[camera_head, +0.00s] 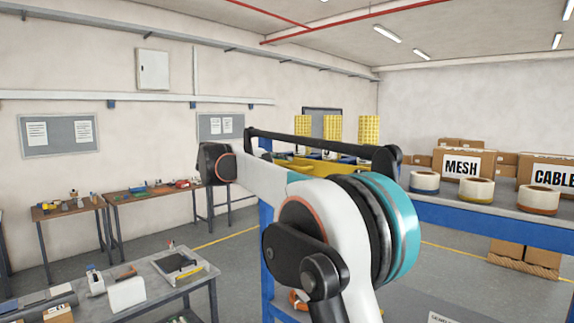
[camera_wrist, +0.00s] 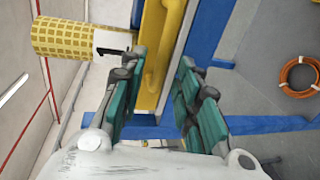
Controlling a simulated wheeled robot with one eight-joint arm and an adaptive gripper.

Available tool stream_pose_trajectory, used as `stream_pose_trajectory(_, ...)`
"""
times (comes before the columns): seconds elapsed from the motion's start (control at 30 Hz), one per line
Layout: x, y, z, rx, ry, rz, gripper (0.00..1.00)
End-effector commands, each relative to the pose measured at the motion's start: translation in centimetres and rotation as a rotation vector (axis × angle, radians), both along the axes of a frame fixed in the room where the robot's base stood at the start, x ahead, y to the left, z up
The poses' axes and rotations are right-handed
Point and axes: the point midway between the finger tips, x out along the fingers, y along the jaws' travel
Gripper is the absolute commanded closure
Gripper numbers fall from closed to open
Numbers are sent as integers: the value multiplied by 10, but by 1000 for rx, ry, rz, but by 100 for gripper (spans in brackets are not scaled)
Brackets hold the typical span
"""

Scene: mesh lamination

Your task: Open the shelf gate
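The yellow shelf gate (camera_head: 345,166) shows in part behind my arm in the head view, on the blue shelf frame (camera_head: 450,215). In the wrist view a yellow bar of the gate (camera_wrist: 173,45) with a raised handle-like part runs down toward the gap between my fingers. My gripper (camera_wrist: 157,95) has its teal fingers apart, one on each side of the bar's line. I cannot tell whether either finger touches the bar. The gripper itself is hidden behind my arm in the head view.
Yellow mesh rolls (camera_head: 369,130) stand behind the gate; one shows close to my gripper in the wrist view (camera_wrist: 65,38). Tape rolls (camera_head: 477,190) and MESH and CABLE boxes (camera_head: 463,164) are at right. An orange coil (camera_wrist: 298,77) lies apart. A worktable (camera_head: 150,275) stands at lower left.

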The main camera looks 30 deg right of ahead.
Motion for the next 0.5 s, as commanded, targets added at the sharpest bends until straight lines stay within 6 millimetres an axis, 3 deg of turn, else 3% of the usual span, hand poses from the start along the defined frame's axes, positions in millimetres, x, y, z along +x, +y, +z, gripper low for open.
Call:
stream_pose_trajectory(0.2, 9, -25, -5, 0, -1, -1, 70)
stream_pose_trajectory(0.5, 11, -31, -7, 1, -1, 1, 70)
